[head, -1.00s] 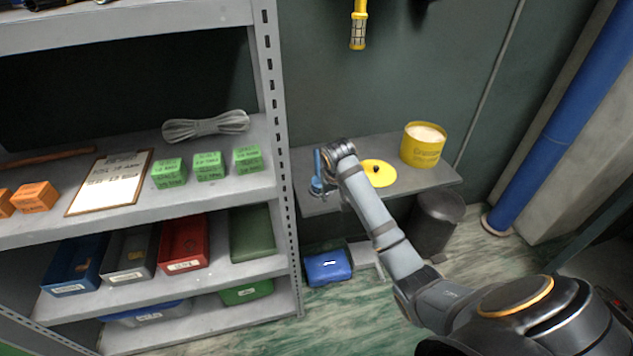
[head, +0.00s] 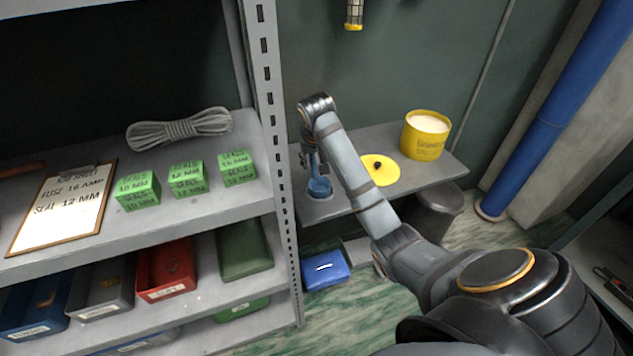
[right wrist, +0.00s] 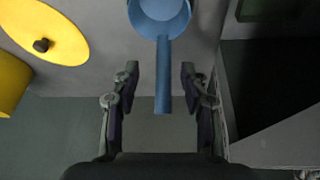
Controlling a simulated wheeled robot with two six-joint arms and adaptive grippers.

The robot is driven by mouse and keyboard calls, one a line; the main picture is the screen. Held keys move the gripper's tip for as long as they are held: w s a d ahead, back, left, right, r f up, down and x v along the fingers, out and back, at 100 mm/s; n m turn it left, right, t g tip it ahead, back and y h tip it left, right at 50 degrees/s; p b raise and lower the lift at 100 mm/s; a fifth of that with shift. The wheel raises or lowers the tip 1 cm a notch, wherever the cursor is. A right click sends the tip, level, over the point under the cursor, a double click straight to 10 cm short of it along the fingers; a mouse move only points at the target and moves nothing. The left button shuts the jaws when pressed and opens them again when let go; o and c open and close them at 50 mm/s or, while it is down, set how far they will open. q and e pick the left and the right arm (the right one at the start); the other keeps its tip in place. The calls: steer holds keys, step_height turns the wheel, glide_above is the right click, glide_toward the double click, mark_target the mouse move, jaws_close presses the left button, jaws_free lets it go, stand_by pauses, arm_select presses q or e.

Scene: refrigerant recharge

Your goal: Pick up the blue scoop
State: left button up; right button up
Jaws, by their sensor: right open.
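The blue scoop (head: 320,187) stands on the grey side shelf, just right of the tall rack's post. In the right wrist view its round cup (right wrist: 160,12) is at the top and its straight handle points toward my gripper. My right gripper (right wrist: 160,72) is open, with one finger on each side of the handle's end and a gap on both sides. In the head view my right gripper (head: 309,157) is by the scoop and partly hidden by my own arm. My left gripper does not show.
A yellow tub (head: 426,136) and a yellow lid (head: 381,171) with a dark knob share the side shelf (head: 345,208). The rack (head: 279,200) stands close on the left with green boxes (head: 187,179). A blue case (head: 325,270) lies below.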

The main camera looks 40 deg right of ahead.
mark_target(314, 168)
steer(key=shift+f, duration=0.7)
steer(key=x, duration=0.3)
steer(key=shift+a+b, duration=0.25)
steer(key=shift+b, duration=0.15)
steer(key=shift+w+d+f, duration=0.15)
steer(key=shift+w+f, duration=0.05)
steer(key=shift+f, duration=0.2)
steer(key=shift+r, duration=0.1)
steer(key=c, duration=0.7)
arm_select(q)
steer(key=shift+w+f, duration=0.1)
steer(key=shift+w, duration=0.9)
arm_select(e)
jaws_close()
